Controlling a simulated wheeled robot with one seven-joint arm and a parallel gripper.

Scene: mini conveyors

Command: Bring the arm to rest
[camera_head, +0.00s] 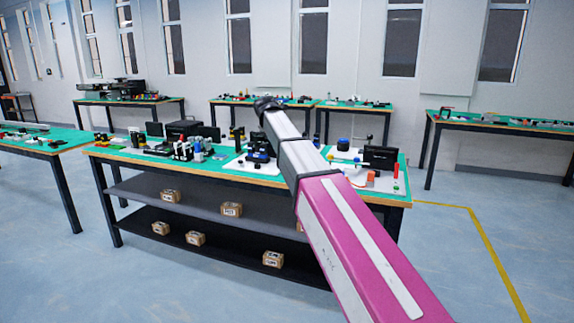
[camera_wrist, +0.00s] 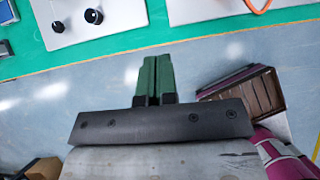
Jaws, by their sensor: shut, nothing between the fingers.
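My gripper (camera_wrist: 155,58) shows in the wrist view with its two green fingers side by side and touching. It is shut and empty. Pale blue floor shows around the fingers, and the edge of a green-topped table (camera_wrist: 125,42) lies beyond the fingertips, toward the top of the picture. In the head view my magenta and white arm reaches from the lower right up across the middle table (camera_head: 235,176). The gripper itself cannot be made out in that view.
The middle table carries black devices, white boards and a dark screen (camera_head: 380,158). Small cardboard boxes (camera_head: 231,209) sit on its lower shelves. Other green tables stand left (camera_head: 50,146), right (camera_head: 500,124) and behind. Open floor with a yellow line (camera_head: 490,245) lies to the right.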

